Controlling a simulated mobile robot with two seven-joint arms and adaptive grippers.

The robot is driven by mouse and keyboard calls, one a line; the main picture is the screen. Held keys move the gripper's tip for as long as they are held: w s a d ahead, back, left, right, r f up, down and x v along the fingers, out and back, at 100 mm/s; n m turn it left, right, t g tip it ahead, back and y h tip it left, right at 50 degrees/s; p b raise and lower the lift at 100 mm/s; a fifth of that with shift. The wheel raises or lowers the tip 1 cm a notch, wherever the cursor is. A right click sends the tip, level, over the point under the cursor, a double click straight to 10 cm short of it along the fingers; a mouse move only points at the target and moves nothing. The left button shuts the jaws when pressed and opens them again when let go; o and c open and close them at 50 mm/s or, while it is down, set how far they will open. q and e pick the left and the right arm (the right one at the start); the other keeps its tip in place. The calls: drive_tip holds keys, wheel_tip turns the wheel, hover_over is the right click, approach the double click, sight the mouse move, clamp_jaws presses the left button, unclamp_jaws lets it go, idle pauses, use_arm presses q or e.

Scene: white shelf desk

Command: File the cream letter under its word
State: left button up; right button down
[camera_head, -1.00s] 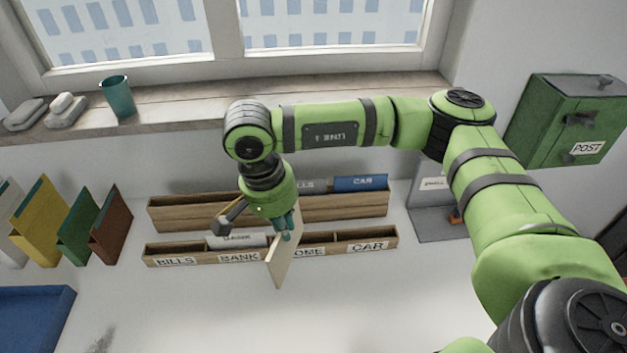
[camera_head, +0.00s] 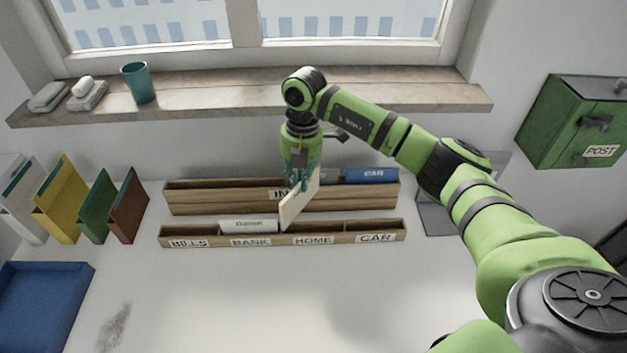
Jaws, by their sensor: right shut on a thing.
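The cream letter (camera_head: 299,205) hangs tilted from my right gripper (camera_head: 301,180), which is shut on it. Its lower edge is over the front wooden rack (camera_head: 282,239), near the boundary between the BANK and HOME labels; I cannot tell whether it touches the rack. The rack's front reads BILLS (camera_head: 188,243), BANK (camera_head: 250,242), HOME (camera_head: 313,240) and CAR (camera_head: 376,238). A white envelope marked BANK (camera_head: 248,225) stands in the BANK slot. Any word on the cream letter is not visible. My left gripper is not in view.
Behind is a second wooden rack (camera_head: 220,196) with a blue CAR card (camera_head: 372,176) and a partly hidden label. Coloured folders (camera_head: 95,210) and a blue tray (camera_head: 40,300) are at left. A green POST box (camera_head: 575,125) hangs at right. The front desk is clear.

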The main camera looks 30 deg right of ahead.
sight(310, 182)
drive_tip(key=d+m, duration=0.1)
drive_tip(key=m, duration=0.1)
drive_tip(key=f+m, duration=0.1)
drive_tip(key=m, duration=0.2)
drive_tip(key=d+f+m, duration=0.1)
drive_tip(key=m, duration=0.2)
drive_tip(key=shift+d+f+t, duration=0.2)
drive_tip(key=shift+d+t, duration=0.1)
drive_tip(key=shift+d, duration=0.05)
drive_tip(key=m, duration=0.1)
drive_tip(key=d+m, duration=0.1)
drive_tip(key=m, duration=0.1)
drive_tip(key=shift+f+p, duration=0.3)
drive_tip(key=shift+f, duration=0.1)
wheel_tip(310, 182, down, 11)
drive_tip(key=b, duration=0.6)
drive_tip(key=shift+b, duration=0.3)
drive_tip(key=shift+a, duration=0.1)
drive_tip(key=c, duration=1.2)
unclamp_jaws()
